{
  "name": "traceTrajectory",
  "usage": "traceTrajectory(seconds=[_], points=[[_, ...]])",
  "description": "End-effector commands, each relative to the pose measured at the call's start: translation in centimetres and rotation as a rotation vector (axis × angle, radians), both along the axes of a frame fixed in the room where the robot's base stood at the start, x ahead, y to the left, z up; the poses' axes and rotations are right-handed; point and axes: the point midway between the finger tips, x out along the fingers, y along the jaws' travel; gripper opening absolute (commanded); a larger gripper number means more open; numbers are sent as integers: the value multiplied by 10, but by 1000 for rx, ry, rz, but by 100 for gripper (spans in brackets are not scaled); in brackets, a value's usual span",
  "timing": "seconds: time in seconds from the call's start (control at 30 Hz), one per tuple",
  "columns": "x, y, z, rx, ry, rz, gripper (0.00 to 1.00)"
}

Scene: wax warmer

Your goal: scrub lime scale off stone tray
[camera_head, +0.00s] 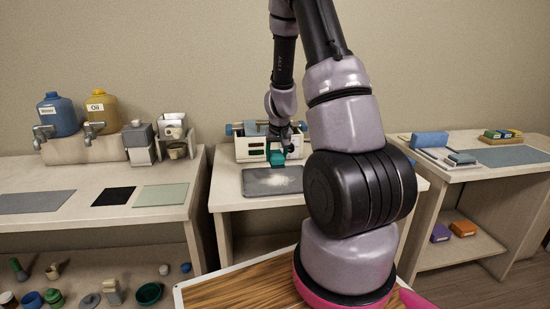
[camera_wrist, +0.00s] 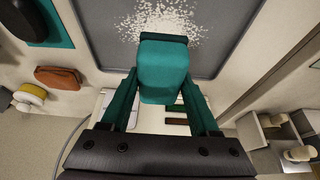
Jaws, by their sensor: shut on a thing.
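The dark grey stone tray (camera_head: 255,189) lies flat on the middle table. A white speckled patch of lime scale (camera_head: 286,184) covers its middle; the patch also shows at the top of the wrist view (camera_wrist: 150,22). My gripper (camera_head: 277,154) is over the tray's back edge. In the wrist view my gripper's teal fingers (camera_wrist: 163,80) are shut on a teal block-shaped scrubber (camera_wrist: 165,72) with a dark strip at its far end. That end overlaps the near side of the patch in the picture. I cannot tell whether it touches the tray. The scrubber hides part of the tray.
A cream wax warmer (camera_head: 250,148) stands close behind the tray. A brown-orange rounded thing (camera_wrist: 57,77) and a dark-and-teal thing (camera_wrist: 40,22) lie left of the tray in the wrist view. Side tables hold jugs (camera_head: 57,115) and a blue block (camera_head: 430,139). My arm hides the middle table's right part.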

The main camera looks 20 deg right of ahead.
Motion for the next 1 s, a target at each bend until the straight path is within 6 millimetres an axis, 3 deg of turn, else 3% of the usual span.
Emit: traceTrajectory(seconds=[0.17, 0.7, 1.0], points=[[0, 0, -1, 1, 1, -1, 17], [0, 0, -48, 0, 1, 0, 17], [0, 0, -52, -1, -1, 1, 17]])
